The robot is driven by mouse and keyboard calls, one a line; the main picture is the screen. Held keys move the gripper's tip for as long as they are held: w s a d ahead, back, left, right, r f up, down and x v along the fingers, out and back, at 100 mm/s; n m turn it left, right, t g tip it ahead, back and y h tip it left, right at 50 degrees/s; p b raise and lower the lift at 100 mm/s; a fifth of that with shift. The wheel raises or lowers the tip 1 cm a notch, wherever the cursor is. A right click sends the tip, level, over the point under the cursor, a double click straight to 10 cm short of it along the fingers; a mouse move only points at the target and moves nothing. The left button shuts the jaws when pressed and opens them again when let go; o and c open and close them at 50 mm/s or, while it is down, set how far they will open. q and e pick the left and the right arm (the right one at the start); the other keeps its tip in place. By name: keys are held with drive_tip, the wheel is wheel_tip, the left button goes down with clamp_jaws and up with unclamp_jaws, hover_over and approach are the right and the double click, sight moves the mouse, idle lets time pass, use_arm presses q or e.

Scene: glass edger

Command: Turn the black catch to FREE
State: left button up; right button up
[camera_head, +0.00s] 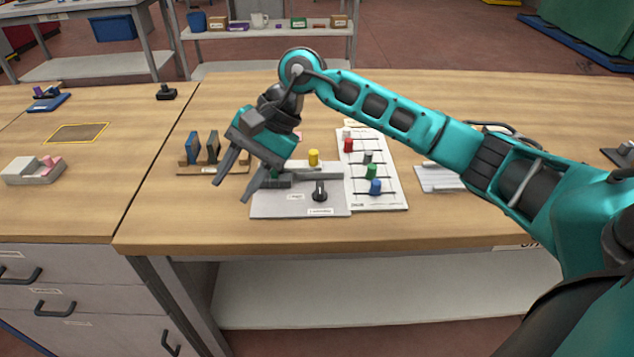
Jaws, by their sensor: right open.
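The black catch (319,191) is a small dark knob on the front right part of a light grey plate (270,208) on the wooden table. Small white labels lie on the plate near the catch; their text is too small to read. My right gripper (231,191) is open and empty. Its fingers point down and to the left, at the left edge of the grey plate, left of and apart from the catch. Part of the plate's back left is hidden behind the gripper. My left gripper is not in view.
A white board (390,190) with coloured pegs lies right of the plate. A wooden rack (186,170) with upright blue and grey pieces stands close behind the right gripper's fingers. A yellow knob (313,157) stands behind the plate. The table's front left is clear.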

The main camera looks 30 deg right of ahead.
sight(320, 187)
drive_tip(key=w+d+r+n+h, duration=0.1)
drive_tip(key=d+r+n+h, duration=0.15)
drive_tip(key=d+h, duration=0.95)
drive_tip(key=d+f+y, duration=0.1)
drive_tip(key=f, duration=0.3)
drive_tip(key=d+f+y, duration=0.1)
drive_tip(key=f+y, duration=0.1)
drive_tip(key=f, duration=0.2)
drive_tip(key=d+f+y, duration=0.1)
drive_tip(key=d+f, duration=0.1)
drive_tip(key=f, duration=0.2)
drive_tip(key=shift+w+d+f+m+g, duration=0.15)
drive_tip(key=shift+f+m+g, duration=0.1)
drive_tip(key=shift+g, duration=0.15)
clamp_jaws()
